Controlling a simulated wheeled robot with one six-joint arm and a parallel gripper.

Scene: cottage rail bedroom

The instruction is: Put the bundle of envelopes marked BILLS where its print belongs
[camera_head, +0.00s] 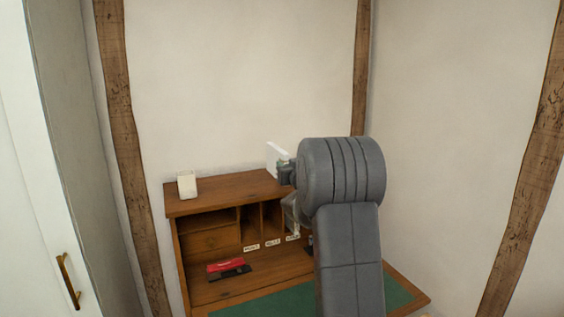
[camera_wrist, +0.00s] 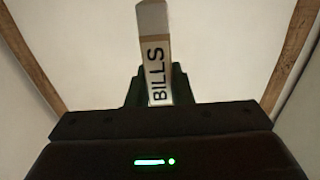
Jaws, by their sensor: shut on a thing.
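The bundle of envelopes (camera_wrist: 154,60) shows in the wrist view as a narrow pale block with BILLS printed along its edge. It stands between the two dark fingers of my gripper (camera_wrist: 158,92), which is shut on it. In the head view the white bundle (camera_head: 276,157) shows at my gripper (camera_head: 284,172), at about the height of the desk hutch's top and toward its right end. The wooden hutch (camera_head: 225,190) has upright slots (camera_head: 263,222) with small white labels below. The middle label (camera_head: 272,243) seems to read BILLS, but its print is tiny. My arm hides the hutch's right part.
A pale cup-like object (camera_head: 187,184) stands on the hutch top at left. A red and black object (camera_head: 227,267) lies on the desk below the slots. A green desk pad (camera_head: 265,303) is in front. A white cabinet (camera_head: 40,200) stands at left.

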